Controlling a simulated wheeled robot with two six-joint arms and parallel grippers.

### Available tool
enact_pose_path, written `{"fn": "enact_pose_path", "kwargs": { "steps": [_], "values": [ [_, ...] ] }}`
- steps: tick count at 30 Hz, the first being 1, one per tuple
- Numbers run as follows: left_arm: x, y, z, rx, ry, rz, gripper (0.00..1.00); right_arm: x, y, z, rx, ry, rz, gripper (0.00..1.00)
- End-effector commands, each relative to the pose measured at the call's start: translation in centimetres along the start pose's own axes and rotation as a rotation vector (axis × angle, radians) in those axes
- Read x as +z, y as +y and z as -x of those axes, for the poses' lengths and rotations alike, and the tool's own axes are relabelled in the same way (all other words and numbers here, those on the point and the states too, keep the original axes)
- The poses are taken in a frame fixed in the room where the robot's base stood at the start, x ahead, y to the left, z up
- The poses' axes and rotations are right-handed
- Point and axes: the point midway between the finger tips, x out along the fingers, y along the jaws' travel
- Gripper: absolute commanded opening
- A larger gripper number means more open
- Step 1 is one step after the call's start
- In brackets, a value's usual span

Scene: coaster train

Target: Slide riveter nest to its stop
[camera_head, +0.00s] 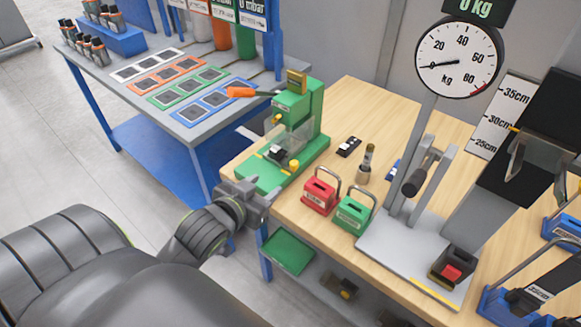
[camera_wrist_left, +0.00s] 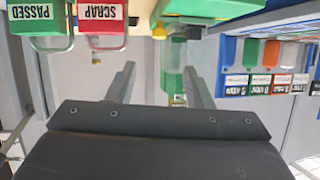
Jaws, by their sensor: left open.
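The riveter (camera_head: 297,105) is a green machine on the near left corner of the wooden bench. Its green base (camera_head: 250,180) runs toward me. The nest (camera_head: 278,154), a small dark block, sits on the base behind a clear guard. A yellow knob (camera_head: 294,166) stands beside it. My left gripper (camera_head: 262,192) is open and empty, just in front of the base's near end. In the left wrist view, which is upside down, the open fingers (camera_wrist_left: 160,85) point toward the riveter (camera_wrist_left: 174,60) and its yellow knob (camera_wrist_left: 158,32). My right gripper is not in view.
Right of the riveter stand a red SCRAP box (camera_head: 319,194) and a green PASSED box (camera_head: 353,214), both with raised handles. A grey table (camera_head: 130,100) with coloured mats is left. A green tray (camera_head: 288,251) sits below.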

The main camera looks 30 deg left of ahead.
Motion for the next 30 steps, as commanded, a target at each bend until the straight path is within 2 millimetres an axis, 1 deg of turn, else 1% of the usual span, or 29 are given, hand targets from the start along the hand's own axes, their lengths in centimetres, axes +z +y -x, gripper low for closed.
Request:
{"fn": "enact_pose_path", "kwargs": {
  "steps": [1, 3, 12, 18, 24, 30],
  "values": [
    [-0.2, 0.0, -1.1, 0.0, 0.0, 0.002, 0.47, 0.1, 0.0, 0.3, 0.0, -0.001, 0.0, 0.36],
    [-0.2, 0.0, -2.4, 0.0, 0.0, 0.003, 0.47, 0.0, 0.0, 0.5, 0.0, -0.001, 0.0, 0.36],
    [-0.1, 0.1, -7.7, 0.001, -0.001, 0.003, 0.47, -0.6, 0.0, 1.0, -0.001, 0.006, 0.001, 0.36],
    [-0.1, 0.1, -10.9, 0.001, -0.001, 0.003, 0.47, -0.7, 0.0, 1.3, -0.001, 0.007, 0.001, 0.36],
    [0.0, 0.0, -12.9, 0.001, -0.001, 0.001, 0.47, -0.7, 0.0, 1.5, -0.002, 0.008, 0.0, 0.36],
    [0.0, 0.0, -13.7, 0.001, -0.001, 0.001, 0.47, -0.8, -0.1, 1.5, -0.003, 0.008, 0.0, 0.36]
  ]
}}
